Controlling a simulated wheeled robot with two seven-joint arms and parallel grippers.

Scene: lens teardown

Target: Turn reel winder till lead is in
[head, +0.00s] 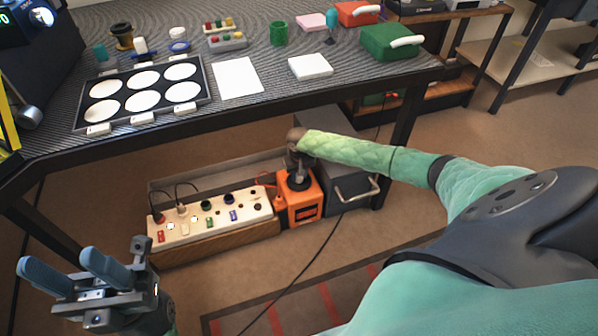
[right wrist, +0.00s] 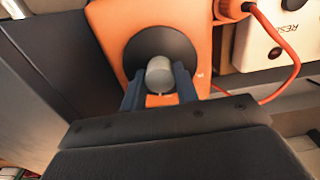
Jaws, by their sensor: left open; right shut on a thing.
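The reel winder looks to be the orange box (head: 302,200) under the table, beside the white panel. In the right wrist view the orange box (right wrist: 115,35) carries a round black disc (right wrist: 140,55) with a grey knob (right wrist: 159,74) standing out of it. My right gripper (right wrist: 160,88) is shut on the grey knob, one finger on each side. In the head view my right gripper (head: 297,170) is at the top of the box, partly hidden by its own wrist. An orange lead (right wrist: 285,75) curves from the box's side. My left gripper (head: 65,270) is open and empty, lower left.
A white panel (head: 215,217) with sockets, plugs and coloured switches stands left of the orange box. A dark cabinet (head: 350,185) with a handle stands close on the right. A black cable crosses the floor.

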